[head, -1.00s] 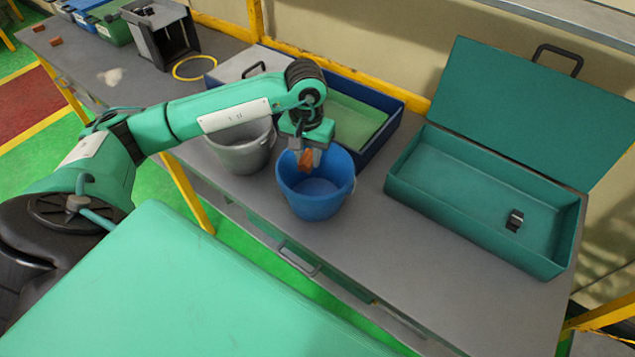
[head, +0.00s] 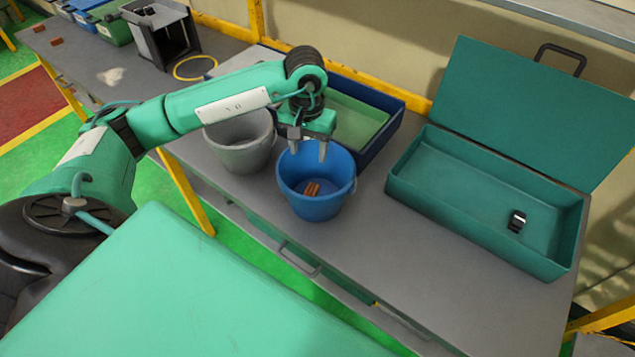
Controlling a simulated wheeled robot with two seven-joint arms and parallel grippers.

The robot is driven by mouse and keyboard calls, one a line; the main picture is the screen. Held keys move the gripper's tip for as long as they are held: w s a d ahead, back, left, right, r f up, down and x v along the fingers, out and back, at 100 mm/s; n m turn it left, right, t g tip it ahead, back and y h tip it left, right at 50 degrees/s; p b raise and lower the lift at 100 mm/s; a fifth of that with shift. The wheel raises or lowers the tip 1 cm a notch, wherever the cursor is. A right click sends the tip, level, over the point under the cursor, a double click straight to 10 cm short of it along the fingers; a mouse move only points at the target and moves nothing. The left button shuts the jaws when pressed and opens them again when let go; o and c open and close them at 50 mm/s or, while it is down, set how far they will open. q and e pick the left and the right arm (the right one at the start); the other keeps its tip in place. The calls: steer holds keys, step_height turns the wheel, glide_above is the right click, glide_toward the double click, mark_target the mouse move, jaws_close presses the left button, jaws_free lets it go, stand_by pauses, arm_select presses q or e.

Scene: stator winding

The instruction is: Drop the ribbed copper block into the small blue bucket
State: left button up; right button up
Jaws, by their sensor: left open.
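The small blue bucket (head: 318,207) stands on the grey table near its front edge. The ribbed copper block (head: 312,189) lies inside it on the bottom. My left gripper (head: 309,153) is open and empty, fingers pointing down over the back part of the bucket's mouth, above the block and apart from it. My right gripper is not in view.
A grey bucket (head: 242,157) stands left of the blue one. Behind is a dark blue tray (head: 391,122) with a green inside. An open teal toolbox (head: 470,215) holding a small black item (head: 516,221) is at right. The table's front right is clear.

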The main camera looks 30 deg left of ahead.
arm_select(q)
step_height(320, 180, up, 11)
steer(key=b, duration=0.2)
steer(key=shift+r, duration=0.15)
stand_by(0.5)
